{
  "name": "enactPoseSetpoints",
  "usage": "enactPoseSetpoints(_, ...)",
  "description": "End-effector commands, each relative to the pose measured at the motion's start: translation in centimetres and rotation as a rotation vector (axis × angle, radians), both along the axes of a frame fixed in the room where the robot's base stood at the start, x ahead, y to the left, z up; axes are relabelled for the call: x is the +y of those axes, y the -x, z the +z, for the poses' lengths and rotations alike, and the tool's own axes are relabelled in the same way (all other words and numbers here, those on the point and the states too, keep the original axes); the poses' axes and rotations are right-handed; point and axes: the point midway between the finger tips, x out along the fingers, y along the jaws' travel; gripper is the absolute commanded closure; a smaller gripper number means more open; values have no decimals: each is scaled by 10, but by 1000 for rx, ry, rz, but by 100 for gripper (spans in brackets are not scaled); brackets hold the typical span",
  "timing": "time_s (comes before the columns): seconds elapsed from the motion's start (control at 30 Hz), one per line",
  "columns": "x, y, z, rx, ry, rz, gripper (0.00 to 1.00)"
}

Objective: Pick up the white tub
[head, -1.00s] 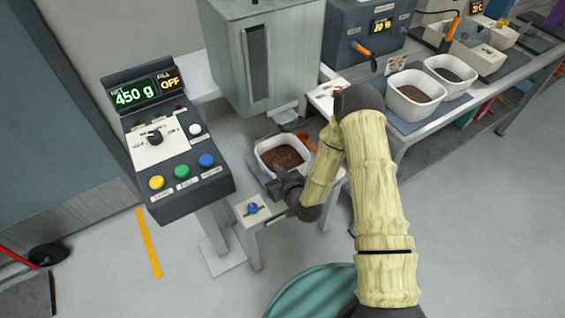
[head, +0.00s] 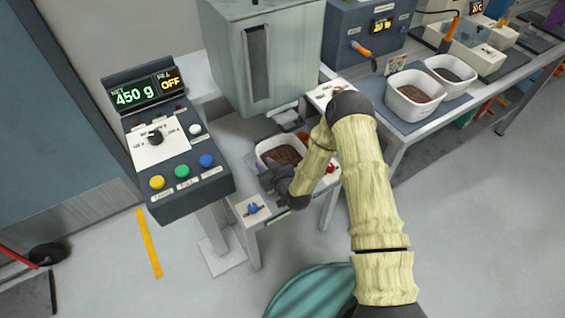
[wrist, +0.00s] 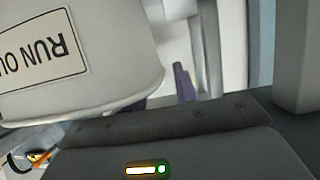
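The white tub (head: 262,148) holds dark brown material and stands upright on the small stand below the grey-green machine. My gripper (head: 268,178) is at the tub's near left side, and my forearm covers the tub's right part. In the wrist view a large white rounded body with a partly cut-off label reading "RUN OU", upside down, fills the upper left; it looks like the tub (wrist: 110,85). One dark purple finger of my gripper (wrist: 182,82) shows just right of it. The other finger is not clear, so I cannot tell its opening or contact.
A control box (head: 175,160) shows 450 g and OFF at the left. The grey-green machine (head: 262,55) stands behind the tub. A blue knob plate (head: 252,209) is in front. Two more tubs (head: 408,100) (head: 440,80) stand on the right bench.

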Motion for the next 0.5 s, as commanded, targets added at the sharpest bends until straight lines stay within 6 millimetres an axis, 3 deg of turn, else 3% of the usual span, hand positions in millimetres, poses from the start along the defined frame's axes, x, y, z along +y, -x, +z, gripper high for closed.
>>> enactPoseSetpoints(0.2, 0, 0, 0, 0, 0, 0, 71)
enactPoseSetpoints(0.23, 0, 0, 0, 0, 0, 0, 73)
enactPoseSetpoints(0.37, 0, 0, 0, 0, 0, 0, 98)
enactPoseSetpoints(0.5, 0, 0, 0, 0, 0, 0, 100)
